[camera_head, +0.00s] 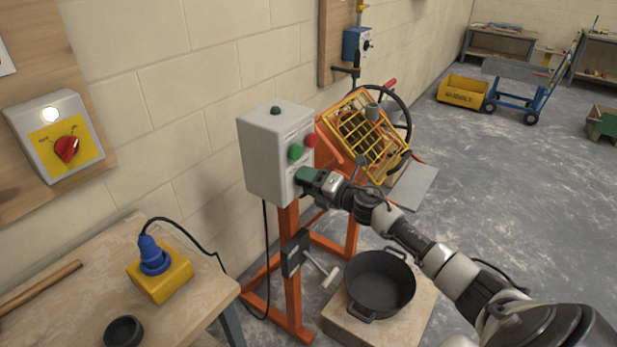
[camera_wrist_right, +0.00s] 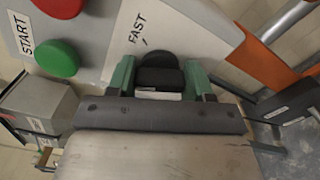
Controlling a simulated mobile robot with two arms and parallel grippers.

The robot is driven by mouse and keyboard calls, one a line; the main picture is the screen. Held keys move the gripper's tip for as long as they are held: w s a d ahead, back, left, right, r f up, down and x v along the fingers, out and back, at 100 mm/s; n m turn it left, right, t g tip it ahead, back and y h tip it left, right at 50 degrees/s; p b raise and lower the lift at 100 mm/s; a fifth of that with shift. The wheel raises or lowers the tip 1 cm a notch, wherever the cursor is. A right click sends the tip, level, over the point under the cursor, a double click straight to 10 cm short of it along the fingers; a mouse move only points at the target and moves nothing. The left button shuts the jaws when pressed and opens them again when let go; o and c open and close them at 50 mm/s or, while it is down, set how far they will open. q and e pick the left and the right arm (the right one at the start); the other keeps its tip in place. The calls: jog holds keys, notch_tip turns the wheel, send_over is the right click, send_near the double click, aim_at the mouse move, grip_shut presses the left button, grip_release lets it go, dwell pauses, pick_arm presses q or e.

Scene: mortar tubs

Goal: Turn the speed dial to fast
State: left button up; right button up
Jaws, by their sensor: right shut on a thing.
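The speed dial (camera_wrist_right: 160,75) is a black knob below the word FAST in the right wrist view. It sits on the front of the grey control box (camera_head: 265,155), which stands on an orange frame. My right gripper (camera_wrist_right: 163,82) has its green fingers on both sides of the dial and is shut on it. In the head view my right gripper (camera_head: 309,175) is at the lower front of the box and hides the dial. The knob's pointer direction cannot be made out clearly. My left gripper is not in view.
A green button (camera_head: 296,152) and a red button (camera_head: 310,140) sit just above the gripper. A yellow guard (camera_head: 365,135) is behind the box. A black tub (camera_head: 380,284) stands below my right arm. A wooden table (camera_head: 100,300) is at left; open floor lies right.

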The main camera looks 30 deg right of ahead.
jog(key=m+p, duration=0.3)
jog(key=m, duration=0.3)
jog(key=shift+r+p, duration=0.1)
jog(key=shift+p, duration=0.3)
jog(key=m+p, duration=0.1)
jog(key=m, duration=0.2)
jog(key=shift+f+m+p, duration=0.2)
jog(key=shift+m+p, duration=0.45)
jog(key=shift+m, duration=0.75)
jog(key=o, duration=0.9)
jog(key=shift+o, duration=0.2)
jog(key=b+v, duration=0.2)
jog(key=v, duration=0.8)
jog(key=shift+s+d, duration=0.2)
jog(key=shift+s, duration=0.15)
jog(key=shift+f, duration=0.1)
